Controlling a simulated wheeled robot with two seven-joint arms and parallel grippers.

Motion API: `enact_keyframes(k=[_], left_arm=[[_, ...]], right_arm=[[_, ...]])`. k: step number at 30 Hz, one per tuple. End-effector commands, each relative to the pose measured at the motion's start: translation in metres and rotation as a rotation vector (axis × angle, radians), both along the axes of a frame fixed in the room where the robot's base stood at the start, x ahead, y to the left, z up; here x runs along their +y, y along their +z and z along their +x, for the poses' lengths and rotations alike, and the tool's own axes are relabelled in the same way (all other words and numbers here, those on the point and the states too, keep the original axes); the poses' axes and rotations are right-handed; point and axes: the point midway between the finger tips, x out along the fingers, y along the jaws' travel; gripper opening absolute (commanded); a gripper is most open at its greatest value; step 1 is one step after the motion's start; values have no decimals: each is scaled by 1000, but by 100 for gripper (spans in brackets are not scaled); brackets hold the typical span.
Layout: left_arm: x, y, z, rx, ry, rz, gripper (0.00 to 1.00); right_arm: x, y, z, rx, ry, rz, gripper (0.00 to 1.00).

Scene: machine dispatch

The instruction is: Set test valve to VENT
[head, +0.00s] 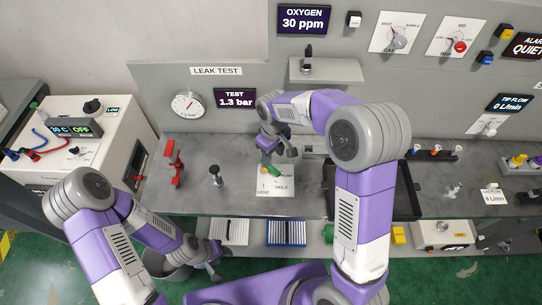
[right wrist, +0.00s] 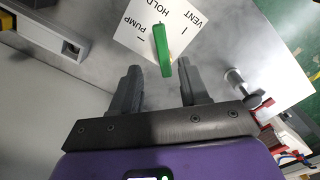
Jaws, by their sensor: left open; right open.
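The test valve's green handle (right wrist: 162,48) stands over a white plate (right wrist: 140,42) marked PUMP, HOLD and VENT in the right wrist view. Its far end points toward HOLD, between the PUMP and VENT marks. In the head view the plate (head: 276,189) lies on the bench, and the green handle (head: 272,172) is partly covered by my arm. My right gripper (right wrist: 160,78) is open; its fingers are on either side of the handle's near end, with no clear contact. My left gripper (head: 213,272) is open and empty, low in front of the bench.
A TEST display (head: 235,98) reads 1.3 bar beside a round gauge (head: 188,104). A red clamp-like fixture (head: 174,163) and a dark-knobbed post (head: 215,175) stand left of the plate. A black tray (head: 408,200) lies to its right, partly behind my right arm.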

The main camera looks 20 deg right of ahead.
Motion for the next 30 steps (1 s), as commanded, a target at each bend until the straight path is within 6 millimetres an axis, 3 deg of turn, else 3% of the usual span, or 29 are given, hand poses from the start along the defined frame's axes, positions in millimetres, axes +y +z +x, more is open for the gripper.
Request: enact_keyframes(k=[10, 22, 23, 30], left_arm=[[0, -3, 0, 1, 1, 0, 43], [0, -3, 0, 1, 0, 0, 43], [0, -3, 0, 1, 0, 0, 43], [0, -3, 0, 1, 0, 0, 43]], right_arm=[[-1, -54, -1, 4, -2, -1, 45], [0, -64, -1, 0, -2, 1, 45], [0, -64, -1, 0, -2, 1, 43], [0, -64, -1, 0, -2, 1, 6]])
